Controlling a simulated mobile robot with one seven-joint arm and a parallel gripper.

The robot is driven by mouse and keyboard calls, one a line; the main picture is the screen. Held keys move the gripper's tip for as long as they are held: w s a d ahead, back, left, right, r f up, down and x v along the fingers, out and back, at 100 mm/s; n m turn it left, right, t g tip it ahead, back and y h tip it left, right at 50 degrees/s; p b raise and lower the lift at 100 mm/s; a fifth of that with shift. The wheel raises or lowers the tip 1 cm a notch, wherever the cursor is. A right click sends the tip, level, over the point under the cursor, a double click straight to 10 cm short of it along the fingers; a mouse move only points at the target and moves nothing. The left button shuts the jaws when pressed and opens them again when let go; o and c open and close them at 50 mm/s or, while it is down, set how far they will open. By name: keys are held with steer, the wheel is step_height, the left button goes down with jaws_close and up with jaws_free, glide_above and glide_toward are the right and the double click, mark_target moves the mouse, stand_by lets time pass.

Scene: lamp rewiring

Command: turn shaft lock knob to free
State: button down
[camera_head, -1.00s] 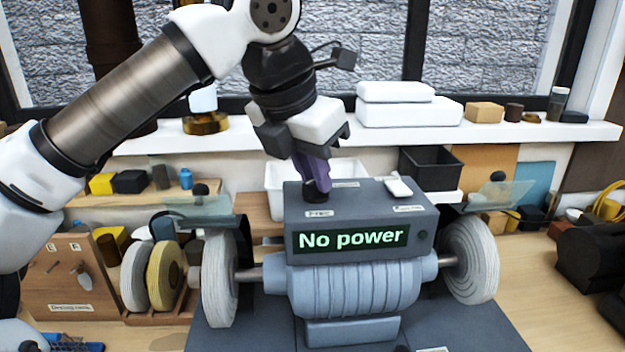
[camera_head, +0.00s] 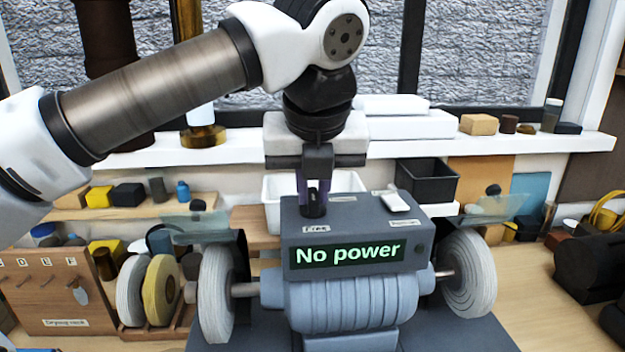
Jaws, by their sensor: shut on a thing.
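The shaft lock knob (camera_head: 314,208) is a small dark knob on top of the grey machine box (camera_head: 300,255), at its left end. My gripper (camera_head: 314,200) points straight down over it and is shut on it; the fingers hide most of the knob. A small "Free" label (camera_head: 315,229) lies just in front of the knob. The display on the box front (camera_head: 347,255) reads "No power". A white lever or switch (camera_head: 396,202) sits on the box top at right, with a label near it.
Grinding wheels stand at both ends of the shaft, left (camera_head: 215,292) and right (camera_head: 467,285), with clear guards above. Behind are a white bin (camera_head: 274,205), a black bin (camera_head: 428,182) and a white shelf (camera_head: 240,148). A wooden drying rack (camera_head: 50,300) stands at left.

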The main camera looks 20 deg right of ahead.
steer(key=shift+n, duration=0.3)
steer(key=c, duration=1.4)
jaws_free()
steer(key=shift+c, duration=0.2)
steer(key=p+v, duration=0.5)
steer(key=v, duration=0.9)
steer(key=shift+d, duration=0.2)
steer(key=shift+s+f, duration=0.1)
steer(key=shift+f, duration=0.05)
